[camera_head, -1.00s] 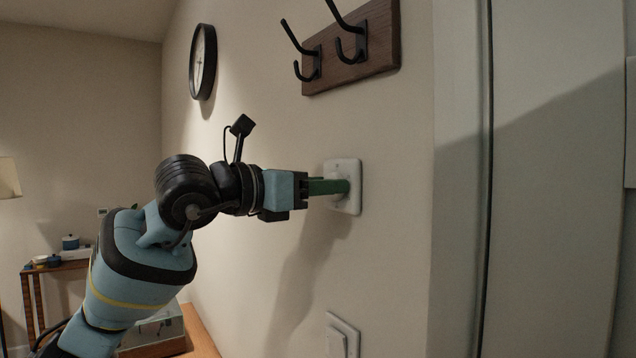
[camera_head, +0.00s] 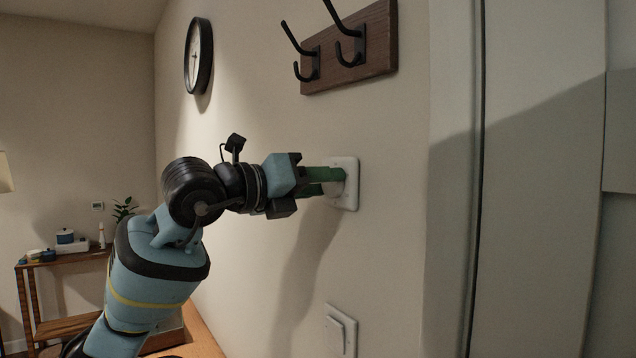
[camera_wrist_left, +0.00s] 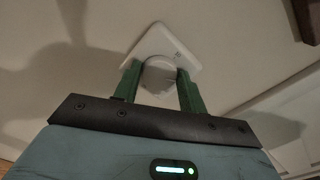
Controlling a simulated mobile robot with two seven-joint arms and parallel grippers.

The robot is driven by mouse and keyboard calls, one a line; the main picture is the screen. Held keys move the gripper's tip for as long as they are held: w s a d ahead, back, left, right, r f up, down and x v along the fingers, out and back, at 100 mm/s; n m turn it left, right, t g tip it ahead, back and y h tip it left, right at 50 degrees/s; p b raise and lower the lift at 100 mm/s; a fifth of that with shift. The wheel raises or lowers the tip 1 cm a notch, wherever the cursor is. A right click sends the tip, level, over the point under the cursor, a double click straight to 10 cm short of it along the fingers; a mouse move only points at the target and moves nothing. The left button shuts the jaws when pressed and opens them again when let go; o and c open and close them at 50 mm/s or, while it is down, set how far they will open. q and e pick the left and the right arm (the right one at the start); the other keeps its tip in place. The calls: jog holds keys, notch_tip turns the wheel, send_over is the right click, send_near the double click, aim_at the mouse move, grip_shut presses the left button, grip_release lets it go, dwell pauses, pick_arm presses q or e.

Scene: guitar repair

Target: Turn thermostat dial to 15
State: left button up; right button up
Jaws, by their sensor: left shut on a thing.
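The thermostat is a white square plate (camera_head: 351,196) on the wall, in the middle of the head view. Its round white dial (camera_wrist_left: 158,76) shows in the left wrist view between two green fingers. My left gripper (camera_head: 336,181) is shut on the dial, one finger on each side. The gripper is turned about its own axis, so the fingers sit at a slant in the head view. The plate (camera_wrist_left: 168,43) looks tilted in the left wrist view. I cannot read any numbers or mark on the dial. My right gripper is not in view.
A wooden board (camera_head: 350,52) with black hooks is on the wall above the thermostat. A white switch (camera_head: 341,331) is below it. A black-rimmed clock (camera_head: 198,56) hangs at the upper left. A door frame stands to the right.

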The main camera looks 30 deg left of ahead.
pick_arm(q)
jog(key=shift+r, duration=0.1)
jog(key=o, duration=1)
jog(key=shift+c, duration=0.2)
jog(key=shift+s, duration=0.1)
jog(key=b+v, duration=0.1)
jog(key=v, duration=0.6)
jog(key=shift+s+a, duration=0.15)
jog(key=shift+s, duration=0.15)
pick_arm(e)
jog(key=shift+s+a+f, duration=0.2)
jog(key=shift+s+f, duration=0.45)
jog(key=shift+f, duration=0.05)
